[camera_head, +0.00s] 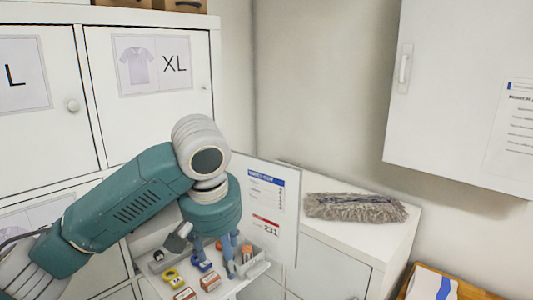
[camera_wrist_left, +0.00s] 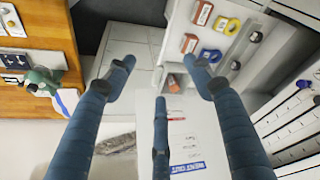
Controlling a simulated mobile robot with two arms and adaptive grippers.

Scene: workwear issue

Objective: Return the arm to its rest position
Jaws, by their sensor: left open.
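My left arm comes in from the left in the head view, and its gripper (camera_head: 217,256) hangs fingers down over an open shelf or tray (camera_head: 257,268) in front of the cabinets. The fingers are spread and hold nothing. In the left wrist view the three blue fingers of the left gripper (camera_wrist_left: 164,75) are apart, with small boxes and tape rolls beyond them. The wrist partly hides the tray in the head view. My right gripper does not show for certain.
The tray bears a yellow tape roll (camera_head: 171,277), a blue tape roll (camera_head: 201,263) and small orange boxes (camera_head: 210,282). A notice panel (camera_head: 265,205) stands close behind the wrist. A grey fluffy duster (camera_head: 355,208) lies on the white cabinet top. A wall cabinet (camera_head: 460,100) hangs right.

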